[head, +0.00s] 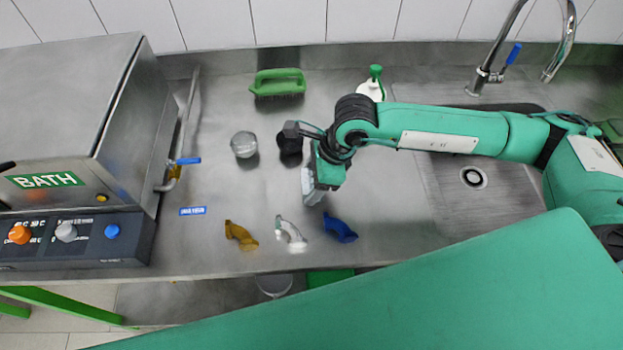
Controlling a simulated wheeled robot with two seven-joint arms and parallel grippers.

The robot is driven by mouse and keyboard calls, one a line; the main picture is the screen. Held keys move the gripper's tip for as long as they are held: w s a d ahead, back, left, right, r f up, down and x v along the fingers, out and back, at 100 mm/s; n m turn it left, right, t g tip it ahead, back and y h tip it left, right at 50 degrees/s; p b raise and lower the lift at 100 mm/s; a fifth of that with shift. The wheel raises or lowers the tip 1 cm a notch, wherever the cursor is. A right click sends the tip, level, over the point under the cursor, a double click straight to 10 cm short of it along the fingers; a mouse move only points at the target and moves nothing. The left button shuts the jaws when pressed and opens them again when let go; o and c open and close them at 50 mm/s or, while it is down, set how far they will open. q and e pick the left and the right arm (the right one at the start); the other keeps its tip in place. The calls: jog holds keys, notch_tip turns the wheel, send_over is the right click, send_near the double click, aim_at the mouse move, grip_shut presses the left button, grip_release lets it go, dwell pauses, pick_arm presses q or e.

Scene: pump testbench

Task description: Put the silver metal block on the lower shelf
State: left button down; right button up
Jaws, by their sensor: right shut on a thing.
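My right gripper (311,190) is above the steel bench, left of the sink, pointing down. It is shut on a light grey piece, which I take to be the silver metal block (308,186); the hand partly hides it. The lower shelf (200,302) shows below the bench's front edge, with much of it hidden by the bench top and my own green body. My left gripper is not in view.
White (290,231), blue (340,229) and yellow (240,236) curved parts lie near the front edge. The BATH machine (75,140) is left; the sink (475,205) is right.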

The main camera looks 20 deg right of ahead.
jog(key=shift+f, duration=0.6)
jog(key=o, duration=1.1)
jog(key=shift+o, duration=0.2)
jog(key=shift+r, duration=0.1)
